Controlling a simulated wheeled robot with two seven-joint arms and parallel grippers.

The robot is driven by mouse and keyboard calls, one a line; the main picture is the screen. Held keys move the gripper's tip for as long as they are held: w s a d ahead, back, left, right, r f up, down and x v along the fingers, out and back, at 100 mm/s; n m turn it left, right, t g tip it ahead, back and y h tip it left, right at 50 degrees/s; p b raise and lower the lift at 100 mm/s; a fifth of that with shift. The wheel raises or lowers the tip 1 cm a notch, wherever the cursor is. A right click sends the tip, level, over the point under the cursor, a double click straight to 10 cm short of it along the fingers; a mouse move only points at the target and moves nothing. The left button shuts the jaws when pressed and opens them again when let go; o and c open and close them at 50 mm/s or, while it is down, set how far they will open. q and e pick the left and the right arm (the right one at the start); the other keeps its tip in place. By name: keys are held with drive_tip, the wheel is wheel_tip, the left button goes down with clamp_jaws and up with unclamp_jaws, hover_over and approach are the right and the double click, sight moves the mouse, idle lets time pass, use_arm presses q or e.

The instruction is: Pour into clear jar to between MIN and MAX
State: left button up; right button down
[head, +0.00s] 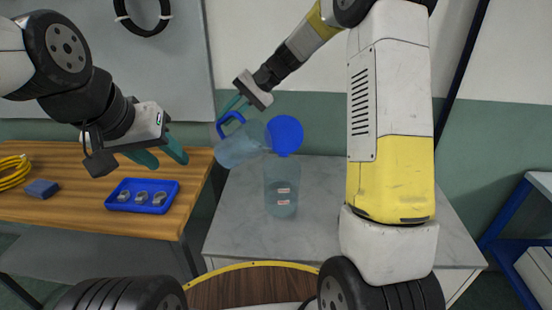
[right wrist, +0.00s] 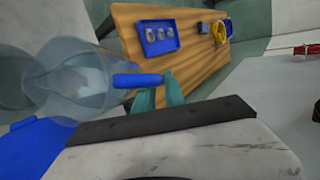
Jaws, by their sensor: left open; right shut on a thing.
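A clear jar (head: 281,175) stands upright on the grey marble-topped counter, with two small red-and-white labels on its side. A blue round piece (head: 286,133) sits at its top; I cannot tell whether it is a funnel or a lid. The liquid level in the jar is hard to read. My right gripper (head: 236,103) is shut on the blue handle of a clear pitcher (head: 241,146), tilted with its mouth toward the jar's top. The pitcher (right wrist: 80,85) and its handle also show in the right wrist view. My left gripper (head: 162,154) is open and empty.
A blue tray (head: 113,203) with several small metal pieces lies on the wooden table (head: 75,157), below my left gripper. A blue block (head: 42,188) and a yellow coil (head: 12,172) lie further left. The counter (head: 235,228) around the jar is clear.

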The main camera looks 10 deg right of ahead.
drive_tip(key=shift+s+d+r+t+y, duration=0.15)
drive_tip(key=shift+d+r+y, duration=0.1)
drive_tip(key=shift+r, duration=0.15)
drive_tip(key=shift+s+d+r+t+y, duration=0.1)
drive_tip(key=shift+r+t+y, duration=0.05)
drive_tip(key=shift+r+y, duration=0.15)
drive_tip(key=shift+s+d+r+n+y, duration=0.2)
drive_tip(key=shift+s+d+n+y, duration=0.1)
drive_tip(key=shift+d+y, duration=0.4)
idle(1.9)
drive_tip(key=shift+s+d+r+n+t+y+p, duration=0.2)
drive_tip(key=shift+s+d+r+t+y, duration=0.1)
drive_tip(key=shift+d+r+y, duration=0.2)
drive_tip(key=shift+s+d+r+n+t+y+p, duration=0.1)
drive_tip(key=shift+s+d+r+t+y+p, duration=0.15)
drive_tip(key=shift+d+r+y, duration=0.2)
idle(3.7)
